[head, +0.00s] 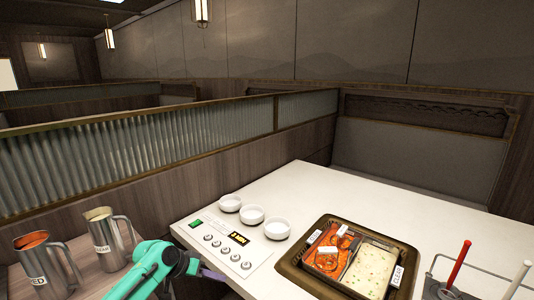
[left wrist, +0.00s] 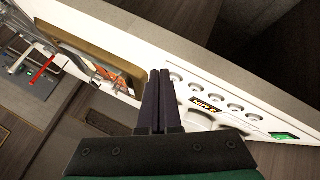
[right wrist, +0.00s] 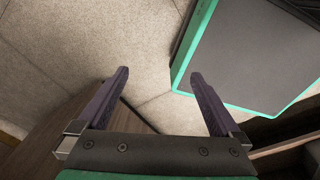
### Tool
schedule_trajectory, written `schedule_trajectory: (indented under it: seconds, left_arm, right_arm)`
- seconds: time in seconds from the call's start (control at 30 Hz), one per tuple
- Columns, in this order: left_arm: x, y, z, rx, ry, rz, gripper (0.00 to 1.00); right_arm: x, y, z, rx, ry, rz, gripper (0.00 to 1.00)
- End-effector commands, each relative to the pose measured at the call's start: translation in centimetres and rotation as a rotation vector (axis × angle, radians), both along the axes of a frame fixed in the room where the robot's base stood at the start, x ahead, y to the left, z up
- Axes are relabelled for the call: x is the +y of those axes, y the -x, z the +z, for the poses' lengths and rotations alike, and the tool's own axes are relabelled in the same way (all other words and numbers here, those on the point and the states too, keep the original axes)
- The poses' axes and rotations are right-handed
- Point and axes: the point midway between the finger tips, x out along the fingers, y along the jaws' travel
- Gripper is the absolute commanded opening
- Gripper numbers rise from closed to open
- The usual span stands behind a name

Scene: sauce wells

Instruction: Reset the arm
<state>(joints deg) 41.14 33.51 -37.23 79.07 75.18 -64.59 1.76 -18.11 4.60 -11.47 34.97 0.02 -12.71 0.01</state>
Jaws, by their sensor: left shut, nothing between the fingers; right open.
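My left arm comes in at the bottom of the head view, with the left gripper (head: 218,276) low over the near edge of the white table (head: 310,185), by the control panel (head: 222,243). In the left wrist view, the left gripper's dark fingers (left wrist: 158,80) are together with nothing between them. The right gripper (right wrist: 160,75) shows only in the right wrist view. Its fingers are wide apart and empty, above a grey tiled floor (right wrist: 90,35).
Several white bowls, one of them here (head: 252,215), stand behind the panel. A brown-rimmed tray (head: 289,264) holds a divided pot with red and pale broth. Two metal pitchers (head: 42,265) (head: 106,240) stand at left. A rack with red and white handles (head: 458,268) is at right.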

Motion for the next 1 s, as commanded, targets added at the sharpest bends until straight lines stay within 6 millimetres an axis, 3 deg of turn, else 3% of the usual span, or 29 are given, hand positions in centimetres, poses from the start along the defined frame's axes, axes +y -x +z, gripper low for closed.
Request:
schedule_trajectory:
  seconds: [0.2, 0.47, 0.67, 1.0]
  left_arm:
    - [-3.4, 4.7, -3.9, 0.010, -0.069, -0.101, 0.00]
    - [-5.4, 12.0, -7.1, -0.008, -0.178, -0.154, 0.00]
    - [-2.9, 17.7, -7.7, -0.007, -0.293, -0.075, 0.00]
    - [5.0, 25.7, -6.6, 0.069, -0.501, 0.138, 0.00]
  right_arm:
    - [0.2, -3.0, 0.3, -0.049, -0.005, 0.001, 1.00]
    - [0.1, -2.2, 0.2, -0.035, -0.003, 0.000, 1.00]
    - [0.1, -1.1, 0.1, -0.018, -0.002, 0.000, 1.00]
    - [0.1, -1.5, 0.1, -0.024, -0.002, 0.000, 1.00]
